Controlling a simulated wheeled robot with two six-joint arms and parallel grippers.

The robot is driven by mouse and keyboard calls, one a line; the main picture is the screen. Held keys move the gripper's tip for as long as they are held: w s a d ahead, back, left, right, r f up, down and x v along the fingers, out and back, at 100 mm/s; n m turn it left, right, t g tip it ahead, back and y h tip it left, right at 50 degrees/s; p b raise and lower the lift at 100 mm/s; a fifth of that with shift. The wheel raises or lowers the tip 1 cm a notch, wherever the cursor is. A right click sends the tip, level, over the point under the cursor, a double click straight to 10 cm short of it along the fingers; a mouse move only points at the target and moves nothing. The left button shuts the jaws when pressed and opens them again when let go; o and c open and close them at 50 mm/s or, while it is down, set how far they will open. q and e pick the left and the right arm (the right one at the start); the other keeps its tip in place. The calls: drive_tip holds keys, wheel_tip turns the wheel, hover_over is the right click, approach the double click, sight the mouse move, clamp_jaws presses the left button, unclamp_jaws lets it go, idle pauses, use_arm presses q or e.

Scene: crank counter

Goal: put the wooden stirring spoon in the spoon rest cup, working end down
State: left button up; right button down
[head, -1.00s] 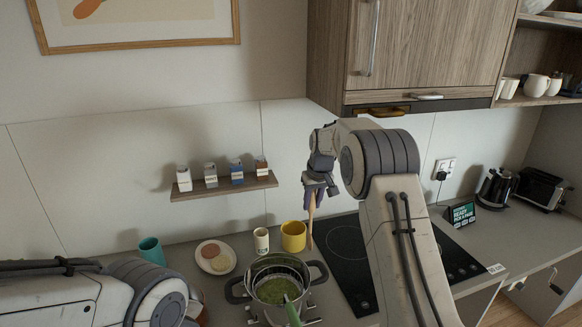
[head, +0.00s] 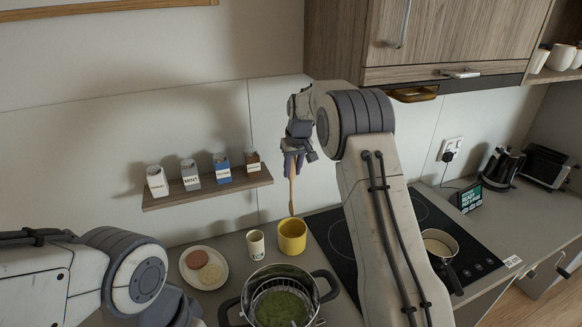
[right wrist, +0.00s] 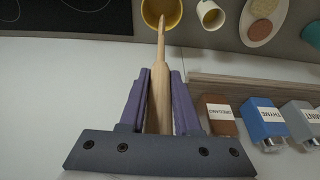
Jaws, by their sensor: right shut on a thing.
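My right gripper (head: 295,157) is shut on the wooden spoon (head: 292,188) and holds it almost upright above the yellow cup (head: 292,239). In the right wrist view the spoon (right wrist: 160,90) lies between the purple fingers (right wrist: 157,100). Its narrow far end points down at the mouth of the yellow cup, which also shows there (right wrist: 176,22). I cannot tell whether the tip is inside the rim or just above it. A smaller cream cup (head: 256,244) with a dark mark stands left of the yellow cup. My left gripper is out of view.
A pot (head: 323,285) of green liquid stands in front of the cups. A plate (head: 219,273) with two round pieces lies to the left. A wall shelf (head: 205,188) holds small labelled boxes. The black hob (head: 340,238) and a small pan (head: 440,246) are to the right.

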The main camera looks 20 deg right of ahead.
sight(293, 202)
wheel_tip(293, 202, down, 2)
drive_tip(key=shift+d+f+b, duration=0.1)
drive_tip(key=shift+b, duration=0.5)
wheel_tip(293, 202, down, 2)
drive_tip(key=shift+f+b, duration=0.1)
drive_tip(key=shift+b, duration=0.85)
drive_tip(key=shift+f+b, duration=2.55)
drive_tip(key=shift+f, duration=1.65)
drive_tip(key=c, duration=0.5)
unclamp_jaws()
drive_tip(key=shift+c, duration=0.2)
